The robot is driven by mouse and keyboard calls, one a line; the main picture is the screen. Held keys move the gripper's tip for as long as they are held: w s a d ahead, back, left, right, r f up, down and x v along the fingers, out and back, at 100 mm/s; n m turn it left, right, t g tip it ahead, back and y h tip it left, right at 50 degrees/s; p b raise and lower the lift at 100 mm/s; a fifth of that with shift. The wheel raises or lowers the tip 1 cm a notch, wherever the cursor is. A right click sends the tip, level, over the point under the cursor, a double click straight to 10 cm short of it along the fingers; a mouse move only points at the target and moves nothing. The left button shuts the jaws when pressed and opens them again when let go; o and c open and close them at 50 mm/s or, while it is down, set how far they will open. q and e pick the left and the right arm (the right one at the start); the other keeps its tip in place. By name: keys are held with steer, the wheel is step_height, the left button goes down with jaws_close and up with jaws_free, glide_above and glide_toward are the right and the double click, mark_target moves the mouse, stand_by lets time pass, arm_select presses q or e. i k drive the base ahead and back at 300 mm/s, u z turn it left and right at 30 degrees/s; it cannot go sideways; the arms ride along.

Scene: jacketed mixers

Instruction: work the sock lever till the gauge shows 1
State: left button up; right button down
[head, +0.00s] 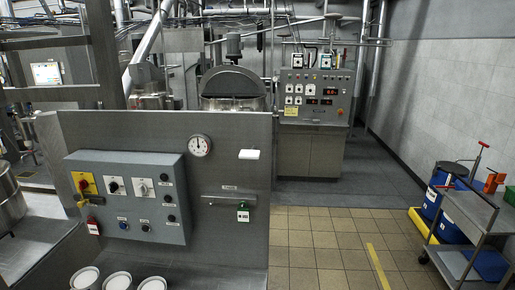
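A round white gauge (200,145) is set in the upper part of the grey panel (238,130). Its dark needle seems to point roughly upward, but its numbers are too small to read. Lower right on the panel is a short horizontal metal bar (216,200) under a small label. A green tag (243,212) with a white face hangs at its right end. This bar may be the sock lever; I cannot tell for sure. Neither of my grippers is in view.
A grey control box (128,217) with yellow, black and white switches is left of the bar. Several round white-topped tubs (117,281) stand below it. A metal cart (468,207) and blue drums (432,200) are at right.

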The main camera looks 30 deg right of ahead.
mark_target(252, 153)
steer(key=z, duration=0.5)
steer(key=k, duration=0.55)
steer(key=z, duration=0.8)
steer(key=i, duration=0.65)
steer(key=u, duration=0.85)
steer(key=i, duration=0.6)
steer(key=u, duration=0.6)
